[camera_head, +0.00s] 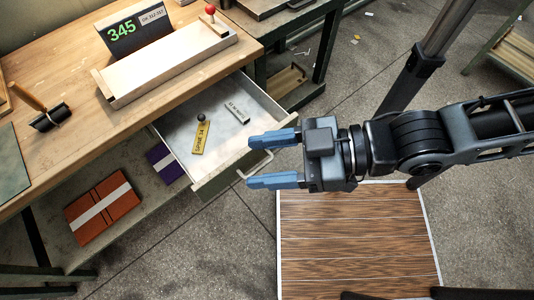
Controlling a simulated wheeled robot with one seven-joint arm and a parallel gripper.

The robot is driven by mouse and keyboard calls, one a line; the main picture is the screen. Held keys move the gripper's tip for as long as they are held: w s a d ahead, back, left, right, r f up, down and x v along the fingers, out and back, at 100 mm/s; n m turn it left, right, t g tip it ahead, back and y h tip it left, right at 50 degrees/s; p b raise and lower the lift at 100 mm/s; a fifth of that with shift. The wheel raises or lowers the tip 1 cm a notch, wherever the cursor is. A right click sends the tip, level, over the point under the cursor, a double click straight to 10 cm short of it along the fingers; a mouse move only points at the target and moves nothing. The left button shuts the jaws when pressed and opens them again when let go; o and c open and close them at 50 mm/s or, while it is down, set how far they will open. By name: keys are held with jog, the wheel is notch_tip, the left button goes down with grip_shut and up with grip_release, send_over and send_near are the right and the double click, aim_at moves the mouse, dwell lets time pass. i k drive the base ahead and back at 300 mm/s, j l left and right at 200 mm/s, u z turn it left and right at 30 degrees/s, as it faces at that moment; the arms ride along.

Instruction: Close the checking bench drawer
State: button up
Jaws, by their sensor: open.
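The checking bench drawer (184,134) is pulled out from under the wooden bench top (180,68). Inside lie a yellow tag (201,138), a small dark round knob and a small pale labelled block (237,111). My gripper (261,161) is open and empty, with its blue fingers pointing left at the drawer front. The handle shows between the two fingers in the picture. I cannot tell whether the fingers touch it.
The bench top holds a display reading 345 (136,29), a long wooden box and a black roller (50,116). An orange book (103,210) and a purple one (166,163) lie on the lower shelf. A wooden platform (357,240) is on the floor below my gripper.

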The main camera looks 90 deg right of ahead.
aim_at(227, 156)
jog(key=k+l+z, duration=0.1)
jog(key=k, duration=0.45)
jog(key=k+l, duration=0.35)
jog(key=k, duration=0.15)
jog(key=k+j+z, duration=0.05)
